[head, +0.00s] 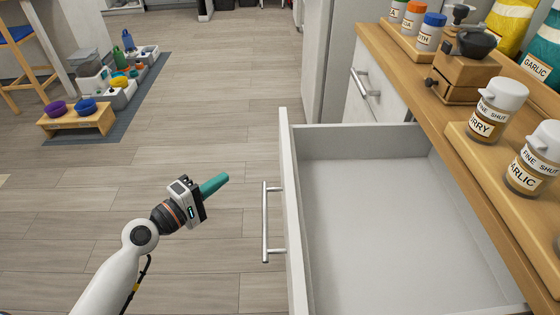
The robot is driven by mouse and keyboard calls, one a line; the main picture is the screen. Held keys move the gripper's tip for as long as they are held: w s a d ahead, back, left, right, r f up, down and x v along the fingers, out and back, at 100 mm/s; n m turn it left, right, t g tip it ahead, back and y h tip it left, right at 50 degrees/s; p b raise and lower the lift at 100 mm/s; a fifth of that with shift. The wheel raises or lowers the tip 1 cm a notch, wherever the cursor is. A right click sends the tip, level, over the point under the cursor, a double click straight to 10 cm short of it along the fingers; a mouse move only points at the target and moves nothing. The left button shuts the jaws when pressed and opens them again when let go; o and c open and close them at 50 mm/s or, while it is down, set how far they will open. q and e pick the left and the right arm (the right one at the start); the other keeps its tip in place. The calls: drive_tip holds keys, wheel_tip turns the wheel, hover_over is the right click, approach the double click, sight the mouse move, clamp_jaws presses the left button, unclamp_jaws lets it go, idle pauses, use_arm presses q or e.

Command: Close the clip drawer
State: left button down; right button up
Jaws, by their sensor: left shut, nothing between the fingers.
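The clip drawer (385,225) is pulled far out from under the wooden counter and looks empty inside. Its white front panel (291,205) faces left and carries a vertical metal bar handle (265,222). My left gripper (222,180) is shut and empty, its teal fingers pointing right. In the picture it is left of the handle and level with its upper end, with a gap between them. My right gripper is not in view.
The wooden counter (435,95) holds several spice jars, a wooden grinder (465,65) and bags along the right. Another handle (362,82) is on the cabinet behind. A low stand with bowls (75,118) is far left. The floor left of the drawer is clear.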

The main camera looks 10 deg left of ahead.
use_arm(q)
drive_tip(key=w+d+r+p, duration=0.1)
drive_tip(key=w+d+p, duration=0.1)
drive_tip(key=w+d, duration=0.7)
drive_tip(key=shift+w+r+h+p, duration=0.15)
drive_tip(key=shift+w+h+p, duration=0.15)
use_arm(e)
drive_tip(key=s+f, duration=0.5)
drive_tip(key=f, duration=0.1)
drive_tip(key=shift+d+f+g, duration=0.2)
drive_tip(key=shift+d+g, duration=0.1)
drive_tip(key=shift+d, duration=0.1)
use_arm(q)
drive_tip(key=shift+w+d, duration=0.1)
drive_tip(key=shift+d, duration=0.05)
